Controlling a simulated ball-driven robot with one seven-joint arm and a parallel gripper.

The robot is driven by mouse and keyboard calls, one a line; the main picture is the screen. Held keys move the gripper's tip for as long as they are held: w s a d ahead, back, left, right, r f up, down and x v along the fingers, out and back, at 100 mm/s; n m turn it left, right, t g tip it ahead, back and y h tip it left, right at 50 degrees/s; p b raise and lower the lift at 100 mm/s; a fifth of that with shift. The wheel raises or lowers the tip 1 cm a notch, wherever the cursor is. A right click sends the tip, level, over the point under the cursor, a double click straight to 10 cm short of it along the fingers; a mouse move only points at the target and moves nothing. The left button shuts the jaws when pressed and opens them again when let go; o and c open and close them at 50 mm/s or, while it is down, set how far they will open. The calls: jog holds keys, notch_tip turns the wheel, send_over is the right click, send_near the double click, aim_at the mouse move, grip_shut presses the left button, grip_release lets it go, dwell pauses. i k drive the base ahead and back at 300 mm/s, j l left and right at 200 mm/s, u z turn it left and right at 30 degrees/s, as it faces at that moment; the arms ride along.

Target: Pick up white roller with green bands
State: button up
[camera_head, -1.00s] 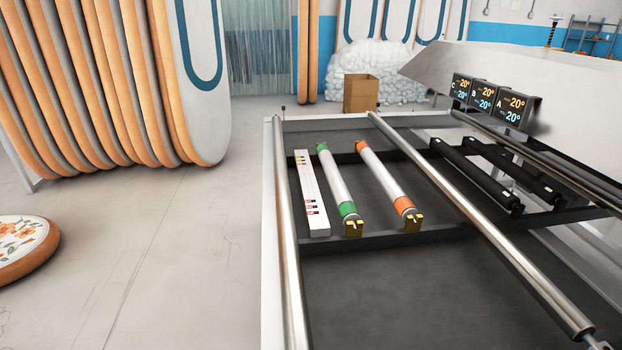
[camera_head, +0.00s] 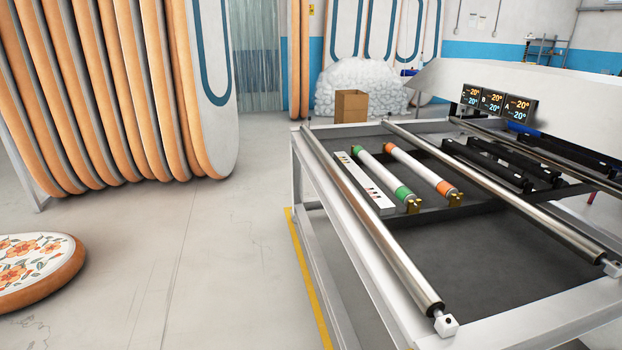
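The white roller with green bands (camera_head: 380,170) lies in the dark tray of the machine frame, between a flat white bar (camera_head: 362,184) on its left and a white roller with orange bands (camera_head: 419,168) on its right. Its green bands are at both ends, and a brass-coloured fitting shows at its near end. My gripper is not in view.
A long steel roller (camera_head: 375,222) runs along the frame's left edge, and another steel roller (camera_head: 500,190) crosses to its right. Black bars (camera_head: 487,170) and temperature displays (camera_head: 492,101) are farther right. Clear floor (camera_head: 190,260) lies left of the frame.

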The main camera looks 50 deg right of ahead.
aim_at(402, 192)
jog(key=i+j+u, duration=0.25)
jog(key=i+u, duration=0.25)
jog(key=i+z, duration=0.35)
jog(key=i+j+z, duration=0.15)
jog(key=i+z, duration=1.1)
jog(key=i+j+z, duration=0.15)
jog(key=i+z, duration=0.15)
jog(key=z, duration=0.15)
